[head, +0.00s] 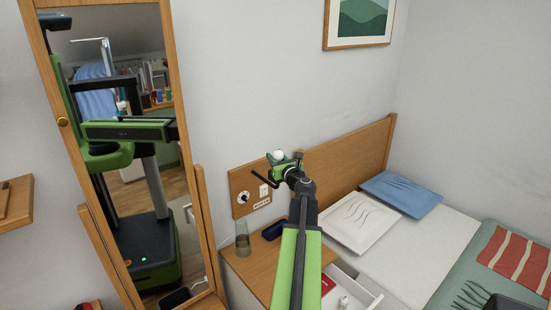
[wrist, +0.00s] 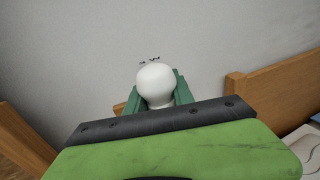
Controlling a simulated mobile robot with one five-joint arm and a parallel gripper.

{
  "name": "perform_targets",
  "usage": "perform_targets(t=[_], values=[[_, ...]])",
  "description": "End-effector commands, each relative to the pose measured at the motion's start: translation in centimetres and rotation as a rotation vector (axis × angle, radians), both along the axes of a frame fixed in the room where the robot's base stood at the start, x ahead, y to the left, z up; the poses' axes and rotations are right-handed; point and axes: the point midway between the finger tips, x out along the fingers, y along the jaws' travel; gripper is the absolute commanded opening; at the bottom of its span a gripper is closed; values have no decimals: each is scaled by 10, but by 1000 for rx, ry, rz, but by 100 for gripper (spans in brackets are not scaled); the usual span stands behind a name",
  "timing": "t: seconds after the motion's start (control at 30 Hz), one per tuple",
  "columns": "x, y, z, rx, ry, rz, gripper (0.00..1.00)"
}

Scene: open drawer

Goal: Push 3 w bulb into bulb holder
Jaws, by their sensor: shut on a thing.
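The white round bulb (wrist: 157,82) sits between the green fingers of my gripper (wrist: 157,98) in the wrist view. In the head view the bulb (head: 279,155) shows as a small white ball at the top of my gripper (head: 284,163), in front of the wall above the bedside cabinet. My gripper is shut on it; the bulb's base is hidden. A wooden wall panel (head: 236,181) behind carries a white round fitting with a dark centre (head: 243,198). I cannot tell whether this fitting is the bulb holder.
The bedside cabinet (head: 240,264) holds a glass (head: 242,238) and a dark blue item (head: 273,230). Its drawer (head: 366,300) is open, with small things inside. A mirror (head: 125,170) stands left; the bed (head: 410,245) fills the right. Bare wall lies above the gripper.

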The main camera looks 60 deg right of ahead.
Motion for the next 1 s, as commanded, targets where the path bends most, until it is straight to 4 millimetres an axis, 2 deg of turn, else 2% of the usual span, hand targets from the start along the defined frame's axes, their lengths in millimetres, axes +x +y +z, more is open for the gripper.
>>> perform_targets(t=[0.67, 0.7, 0.87, 1.0], values=[[0, 0, -18, 0, 0, 0, 0], [0, 0, -17, 0, 0, 0, 34], [0, 0, -16, 0, 0, 0, 54], [0, 0, -16, 0, 0, 0, 54]])
